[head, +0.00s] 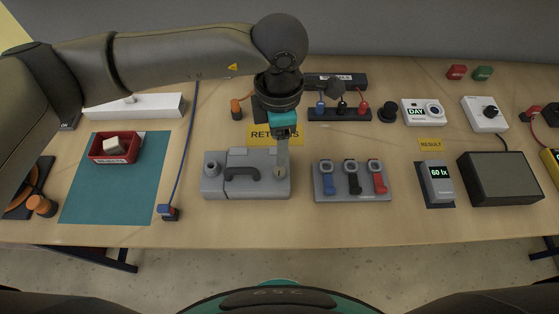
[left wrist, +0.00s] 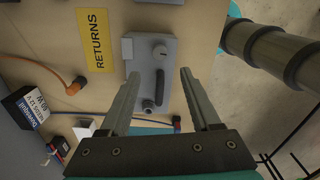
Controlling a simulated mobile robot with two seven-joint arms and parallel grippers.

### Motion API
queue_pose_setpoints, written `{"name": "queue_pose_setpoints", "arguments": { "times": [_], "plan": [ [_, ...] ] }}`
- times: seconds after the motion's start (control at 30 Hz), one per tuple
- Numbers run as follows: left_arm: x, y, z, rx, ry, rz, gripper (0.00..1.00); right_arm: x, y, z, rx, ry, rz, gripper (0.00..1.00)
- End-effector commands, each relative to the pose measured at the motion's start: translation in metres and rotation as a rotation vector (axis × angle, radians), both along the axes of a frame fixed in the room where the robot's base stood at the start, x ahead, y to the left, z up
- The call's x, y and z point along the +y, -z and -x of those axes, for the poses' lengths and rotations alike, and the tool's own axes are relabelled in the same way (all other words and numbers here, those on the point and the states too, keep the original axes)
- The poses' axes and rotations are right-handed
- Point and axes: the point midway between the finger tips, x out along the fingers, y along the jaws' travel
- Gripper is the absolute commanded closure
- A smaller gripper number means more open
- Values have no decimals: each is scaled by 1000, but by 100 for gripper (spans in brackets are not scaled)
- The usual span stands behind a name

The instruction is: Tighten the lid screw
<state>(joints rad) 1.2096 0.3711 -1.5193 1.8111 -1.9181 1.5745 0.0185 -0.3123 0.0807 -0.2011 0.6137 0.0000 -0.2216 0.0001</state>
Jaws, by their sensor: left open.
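A grey lidded box (head: 222,186) with a dark handle (head: 241,173) sits on the table at front centre. It also shows in the left wrist view (left wrist: 168,85). A round, pale slotted lid screw (left wrist: 160,51) sits at one end of its top, the right end in the head view; there my gripper partly hides it. A round connector or knob (left wrist: 148,105) is at the other end. My left gripper (head: 282,168) points down over the box's right end. In the left wrist view my left gripper (left wrist: 160,72) is open and empty, its fingers apart, the screw beyond the tips. My right gripper is not visible.
A yellow RETURNS label (head: 262,134) lies behind the box. A grey rack (head: 351,194) with several coloured-handled tools stands close to its right. A red bin (head: 101,158) rests on a teal mat (head: 85,205) at left. A blue cable (head: 184,150) runs between mat and box.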

Motion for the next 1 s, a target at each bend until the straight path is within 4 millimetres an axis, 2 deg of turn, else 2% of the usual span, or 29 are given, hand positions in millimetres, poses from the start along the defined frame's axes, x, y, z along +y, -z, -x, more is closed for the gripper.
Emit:
{"name": "queue_pose_setpoints", "arguments": {
  "times": [0.2,0.43,0.6,0.87,1.0],
  "plan": [
    [0,48,1,4,-1,0,36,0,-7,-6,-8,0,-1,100],
    [-1,85,1,3,-1,1,36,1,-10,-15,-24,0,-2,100],
    [-1,96,0,2,1,2,36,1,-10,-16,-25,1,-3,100],
    [-1,98,0,1,1,3,36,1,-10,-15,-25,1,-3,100],
    [-1,98,0,1,1,3,49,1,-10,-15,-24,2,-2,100]
  ]
}}
